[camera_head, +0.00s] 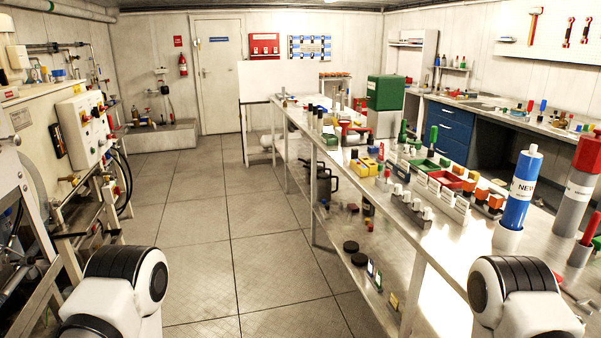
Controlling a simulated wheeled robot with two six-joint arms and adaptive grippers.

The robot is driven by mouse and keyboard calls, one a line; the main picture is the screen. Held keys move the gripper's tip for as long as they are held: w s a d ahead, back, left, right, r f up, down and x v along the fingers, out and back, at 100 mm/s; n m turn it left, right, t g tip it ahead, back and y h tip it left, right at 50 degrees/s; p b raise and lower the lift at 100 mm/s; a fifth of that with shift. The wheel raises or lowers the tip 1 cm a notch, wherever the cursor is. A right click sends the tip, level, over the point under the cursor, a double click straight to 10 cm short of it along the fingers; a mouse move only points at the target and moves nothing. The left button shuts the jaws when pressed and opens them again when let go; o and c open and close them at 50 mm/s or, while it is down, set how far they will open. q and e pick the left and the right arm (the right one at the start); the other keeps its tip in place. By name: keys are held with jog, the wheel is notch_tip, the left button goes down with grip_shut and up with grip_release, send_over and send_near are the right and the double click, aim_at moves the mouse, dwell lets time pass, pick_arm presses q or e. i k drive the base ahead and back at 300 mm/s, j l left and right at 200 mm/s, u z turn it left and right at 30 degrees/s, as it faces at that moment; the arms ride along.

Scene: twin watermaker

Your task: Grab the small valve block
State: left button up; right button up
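I cannot tell for sure which item is the small valve block. A long steel workbench (460,250) on the right carries many small parts. Near its front edge is a low grey block with pale knobs (411,210), which may be a valve block. Several similar small blocks in orange, red and white stand behind it. Neither of my grippers shows.
A blue-and-white cylinder (522,190) and a red-topped grey cylinder (577,190) stand at the bench's near end. A green box (386,92) is farther back. A white control box (82,130) with piping lines the left. The tiled floor (205,215) between is clear.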

aim_at(326, 214)
jog(key=i+j+u, duration=0.1)
jog(key=i, duration=0.6)
jog(key=i+j+u, duration=0.1)
jog(key=i+j, duration=0.15)
jog(key=i, duration=0.5)
jog(key=i+j, duration=0.1)
jog(key=i, duration=0.65)
jog(key=i+j+z, duration=0.1)
jog(key=i+z, duration=0.25)
jog(key=i+j+z, duration=0.2)
jog(key=i+z, duration=0.2)
jog(key=i+j+z, duration=0.35)
jog(key=i, duration=0.1)
